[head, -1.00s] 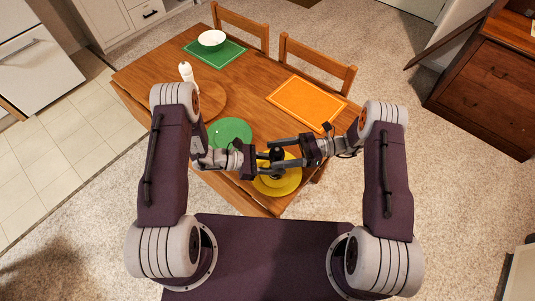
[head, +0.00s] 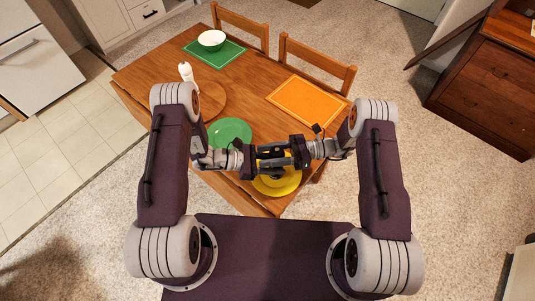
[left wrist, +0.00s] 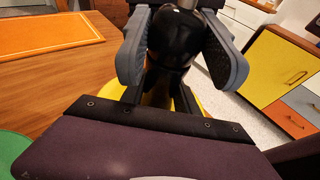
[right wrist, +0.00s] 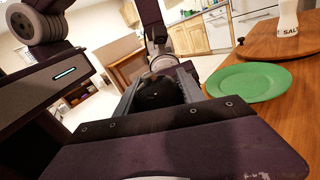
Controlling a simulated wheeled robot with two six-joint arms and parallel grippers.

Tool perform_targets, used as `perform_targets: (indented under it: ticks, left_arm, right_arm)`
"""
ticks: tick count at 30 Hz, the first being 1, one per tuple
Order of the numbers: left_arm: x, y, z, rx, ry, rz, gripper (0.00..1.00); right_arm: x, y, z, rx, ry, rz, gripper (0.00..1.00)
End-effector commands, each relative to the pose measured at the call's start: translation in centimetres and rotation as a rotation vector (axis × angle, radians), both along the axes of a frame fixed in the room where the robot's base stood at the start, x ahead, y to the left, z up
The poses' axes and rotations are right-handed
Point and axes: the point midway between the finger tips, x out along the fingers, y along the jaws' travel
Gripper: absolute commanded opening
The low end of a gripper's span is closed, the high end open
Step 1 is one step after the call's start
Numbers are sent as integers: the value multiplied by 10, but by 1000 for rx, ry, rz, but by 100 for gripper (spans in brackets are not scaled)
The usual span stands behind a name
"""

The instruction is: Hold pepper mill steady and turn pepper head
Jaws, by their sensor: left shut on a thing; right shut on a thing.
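The black pepper mill (left wrist: 176,45) shows in the left wrist view between the fingers of my left gripper (left wrist: 183,50), which is shut on its body. In the right wrist view a dark rounded part of the pepper mill (right wrist: 158,95) sits between the fingers of my right gripper (right wrist: 160,88), which is shut on it. In the head view my left gripper (head: 262,162) and right gripper (head: 284,155) meet over the yellow plate (head: 284,187). The grippers mostly hide the mill there.
A green plate (head: 230,131) lies left of the grippers. An orange placemat (head: 305,101) and a white bowl (head: 211,39) on a green placemat (head: 197,54) are farther back.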

Motion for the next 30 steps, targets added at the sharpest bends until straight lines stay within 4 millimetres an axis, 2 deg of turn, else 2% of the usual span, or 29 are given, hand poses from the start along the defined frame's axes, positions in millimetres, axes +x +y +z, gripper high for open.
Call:
perform_targets:
  ticks: [8, 30]
  left_arm:
    - [0, 0, 0, -2, 0, -1, 0]
    - [-1, -1, 0, -1, 1, -4, 0]
  right_arm:
    - [4, 0, 1, 4, 4, -151, 6]
    - [21, -3, 1, 2, 3, -769, 6]
